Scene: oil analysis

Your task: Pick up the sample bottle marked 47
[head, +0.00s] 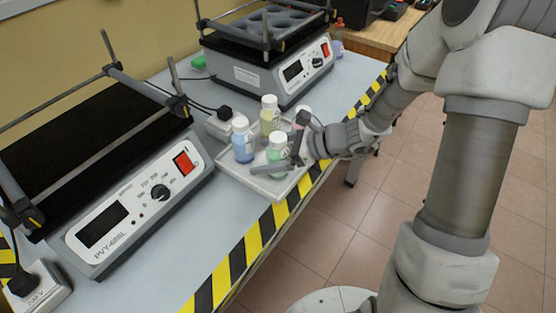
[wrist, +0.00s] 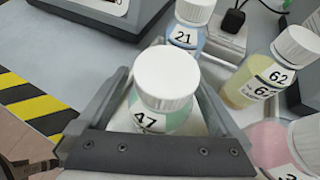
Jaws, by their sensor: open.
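The sample bottle marked 47 (wrist: 160,95) has a white cap and green contents. In the wrist view it stands between the two fingers of my gripper (wrist: 155,110), with the label just above the dark gripper edge. The fingers lie on either side of it; I cannot tell whether they touch it. In the head view the green bottle (head: 278,149) stands on the white tray (head: 262,183), partly hidden by my gripper (head: 290,163), which is open around it.
A blue bottle marked 21 (wrist: 187,32), a yellow bottle marked 62 (wrist: 262,75) and a pink bottle (wrist: 285,150) stand close by. Two shaker machines, one near (head: 140,205) and one far (head: 272,72), flank the tray. Striped tape (head: 240,257) marks the table's front edge.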

